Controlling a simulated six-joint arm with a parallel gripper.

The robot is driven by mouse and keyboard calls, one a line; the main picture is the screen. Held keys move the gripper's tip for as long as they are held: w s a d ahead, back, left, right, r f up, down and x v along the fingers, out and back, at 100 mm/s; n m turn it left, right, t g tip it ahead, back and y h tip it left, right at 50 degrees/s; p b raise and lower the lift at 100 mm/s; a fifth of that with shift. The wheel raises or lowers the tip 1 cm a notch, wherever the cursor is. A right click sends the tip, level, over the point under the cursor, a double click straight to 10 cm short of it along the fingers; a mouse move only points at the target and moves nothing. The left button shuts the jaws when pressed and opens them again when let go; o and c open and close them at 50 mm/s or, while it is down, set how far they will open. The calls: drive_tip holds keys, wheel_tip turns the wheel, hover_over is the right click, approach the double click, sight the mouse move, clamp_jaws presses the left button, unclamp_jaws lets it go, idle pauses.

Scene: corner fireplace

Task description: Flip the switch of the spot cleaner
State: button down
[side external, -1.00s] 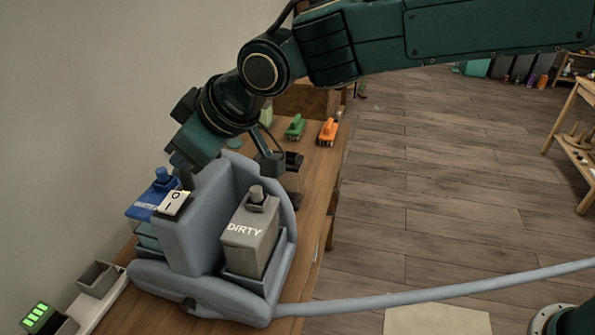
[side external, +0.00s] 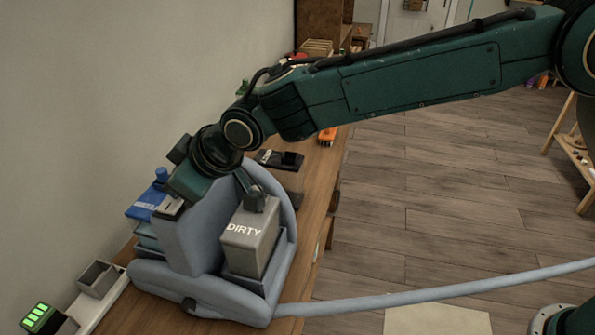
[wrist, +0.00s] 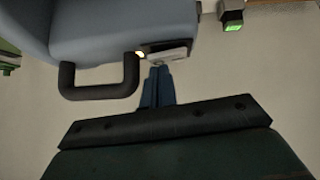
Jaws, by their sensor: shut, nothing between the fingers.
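The spot cleaner (side external: 190,240) is a grey-blue machine on the wooden counter, with a grey tank marked DIRTY (side external: 248,238) and a blue-capped tank (side external: 150,205) at its back left. Its pale switch (side external: 170,208) is on the top of the body, partly hidden by my gripper (side external: 178,200). In the wrist view, the switch (wrist: 170,52) sits just beyond the shut, empty fingertips of my gripper (wrist: 159,68). The tips look very close to it; contact and the switch's position cannot be told. A small bright spot shows beside the switch.
A black handle (wrist: 100,88) sticks out near the fingers in the wrist view. A device with green bars (side external: 38,314) and a small open grey box (side external: 97,279) are at the front left. A grey hose (side external: 430,291) runs right. The wall is close on the left.

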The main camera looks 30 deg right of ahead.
drive_tip(key=shift+d+f, duration=0.1)
drive_tip(key=shift+f, duration=0.2)
idle(0.4)
drive_tip(key=shift+s+a, duration=0.55)
drive_tip(key=shift+r, duration=0.1)
drive_tip(key=shift+r, duration=0.2)
